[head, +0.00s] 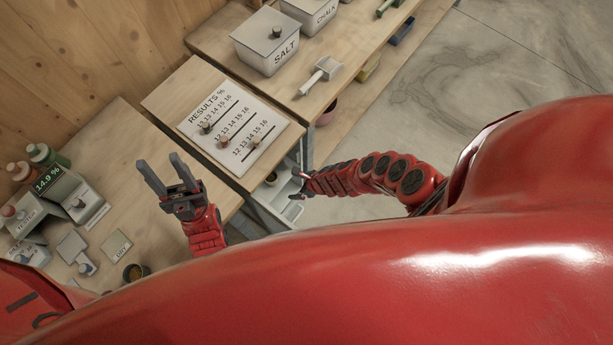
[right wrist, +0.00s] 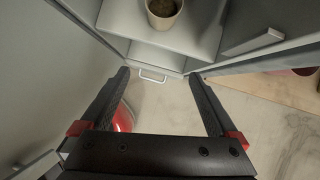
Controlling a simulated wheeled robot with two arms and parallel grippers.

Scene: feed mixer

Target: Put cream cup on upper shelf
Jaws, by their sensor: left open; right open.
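The cream cup (right wrist: 162,16) stands upright on a grey shelf board (right wrist: 190,36) at the top of the right wrist view, with dark contents inside. Its top is cut by the picture edge. My right gripper (right wrist: 160,76) is open and empty, with the cup beyond its fingertips and apart from them. In the head view my right gripper (head: 298,183) is beside the grey cabinet (head: 265,207) under the worktop. My left gripper (head: 158,162) is open and empty above the wooden worktop. Which shelf level the cup stands on, I cannot tell.
A results board (head: 234,122) with pegs lies on the worktop. A salt box (head: 268,43) and a scoop (head: 320,74) are on the back bench. A grey panel (right wrist: 55,70) stands left of my right gripper. Open floor (head: 470,75) lies at the right.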

